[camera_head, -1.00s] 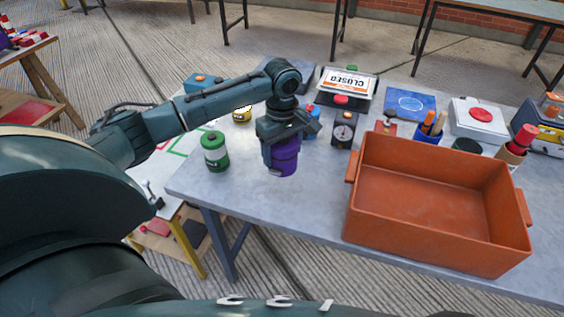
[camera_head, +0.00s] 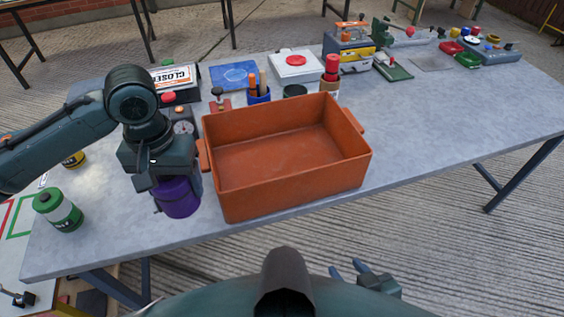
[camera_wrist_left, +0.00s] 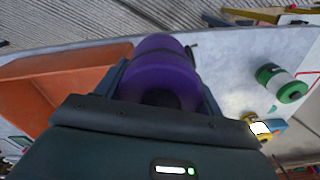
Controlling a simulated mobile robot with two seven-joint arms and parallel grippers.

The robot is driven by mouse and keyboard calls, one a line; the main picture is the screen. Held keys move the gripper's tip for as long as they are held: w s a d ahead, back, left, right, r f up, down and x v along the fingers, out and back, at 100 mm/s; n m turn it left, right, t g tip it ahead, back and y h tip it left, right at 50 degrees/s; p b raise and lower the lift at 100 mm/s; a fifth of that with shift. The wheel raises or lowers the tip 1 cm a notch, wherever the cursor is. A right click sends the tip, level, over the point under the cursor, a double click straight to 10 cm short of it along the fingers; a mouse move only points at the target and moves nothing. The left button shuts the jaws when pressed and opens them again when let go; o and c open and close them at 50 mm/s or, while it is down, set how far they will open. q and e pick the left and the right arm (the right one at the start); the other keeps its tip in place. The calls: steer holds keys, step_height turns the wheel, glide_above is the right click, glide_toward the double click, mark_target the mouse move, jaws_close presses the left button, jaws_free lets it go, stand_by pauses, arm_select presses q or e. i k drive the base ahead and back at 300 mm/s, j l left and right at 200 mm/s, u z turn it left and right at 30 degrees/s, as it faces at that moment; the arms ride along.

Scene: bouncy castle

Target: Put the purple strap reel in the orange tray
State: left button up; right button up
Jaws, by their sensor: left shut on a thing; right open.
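The purple strap reel (camera_head: 178,198) is held in my left gripper (camera_head: 174,190), just left of the orange tray in the head view. It also shows between the fingers in the left wrist view (camera_wrist_left: 160,70). Whether its underside touches the table is hard to tell. The orange tray (camera_head: 290,195) is an empty, deep box with a handle at each end, and its left handle is close beside my gripper. My right gripper (camera_head: 368,272) is open and empty at the bottom of the head view, in front of the table.
A green and white canister (camera_head: 60,212) stands left of the reel. The table right of the tray (camera_head: 440,120) is clear.

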mark_target(309, 159)
steer(key=z, duration=0.95)
steer(key=i+j+z, duration=0.1)
steer(key=j, duration=0.25)
steer(key=i+j+z, duration=0.1)
steer(key=j, duration=0.3)
